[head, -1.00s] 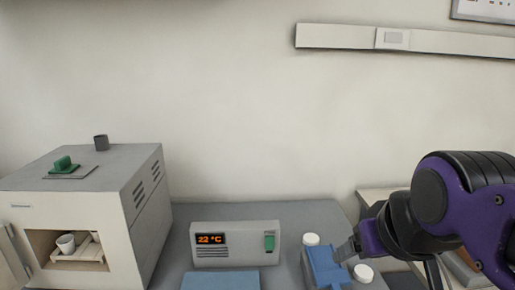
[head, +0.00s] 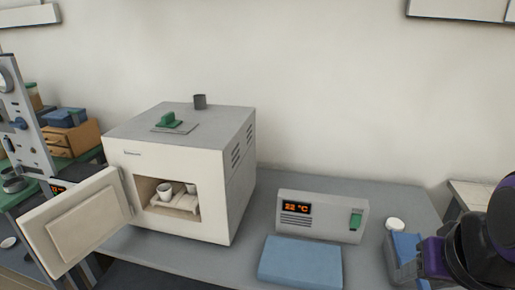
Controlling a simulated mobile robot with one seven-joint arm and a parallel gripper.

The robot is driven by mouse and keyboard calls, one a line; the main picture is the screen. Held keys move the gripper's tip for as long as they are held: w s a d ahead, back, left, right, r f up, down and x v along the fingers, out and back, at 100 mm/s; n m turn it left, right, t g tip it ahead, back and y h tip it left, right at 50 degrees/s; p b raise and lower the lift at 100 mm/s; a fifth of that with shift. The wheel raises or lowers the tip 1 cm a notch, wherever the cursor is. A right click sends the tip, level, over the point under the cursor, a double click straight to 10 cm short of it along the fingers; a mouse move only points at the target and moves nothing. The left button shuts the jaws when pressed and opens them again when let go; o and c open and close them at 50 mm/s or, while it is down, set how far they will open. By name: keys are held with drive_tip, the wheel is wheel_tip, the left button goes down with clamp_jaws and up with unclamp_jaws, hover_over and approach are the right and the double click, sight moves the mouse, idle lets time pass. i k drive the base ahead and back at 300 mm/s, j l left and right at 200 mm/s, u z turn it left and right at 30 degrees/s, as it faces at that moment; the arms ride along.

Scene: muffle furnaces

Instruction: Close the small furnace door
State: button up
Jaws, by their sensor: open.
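The small furnace (head: 220,162) is a light box with a grey top, standing at the left of the grey bench. Its door (head: 78,222) is a cream panel that stands wide open, swung out to the left of the opening. Inside the chamber (head: 150,187), white crucibles (head: 165,191) sit on a pale support. My gripper (head: 408,262) is at the lower right, beside a blue object and far from the door. It is open, but its fingers show only partly at this angle.
A controller box (head: 322,217) reading 22 °C stands right of the furnace, with a blue pad (head: 300,262) in front of it. A white round item (head: 395,224) lies near my gripper. Shelves with boxes and equipment (head: 68,118) stand at the far left.

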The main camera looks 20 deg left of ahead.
sight(63, 230)
drive_tip(key=j, duration=0.6)
drive_tip(key=j+z, duration=0.1)
drive_tip(key=j, duration=0.5)
drive_tip(key=k+j, duration=0.1)
drive_tip(key=j, duration=0.45)
drive_tip(key=j+z, duration=0.1)
drive_tip(key=j, duration=0.5)
drive_tip(key=k+j+z, duration=0.1)
drive_tip(key=j, duration=1.1)
drive_tip(key=k+j+z, duration=0.1)
drive_tip(key=j, duration=0.45)
drive_tip(key=k+j+z, duration=0.2)
drive_tip(key=z, duration=0.3)
drive_tip(key=k+j+u, duration=0.1)
drive_tip(key=u, duration=0.15)
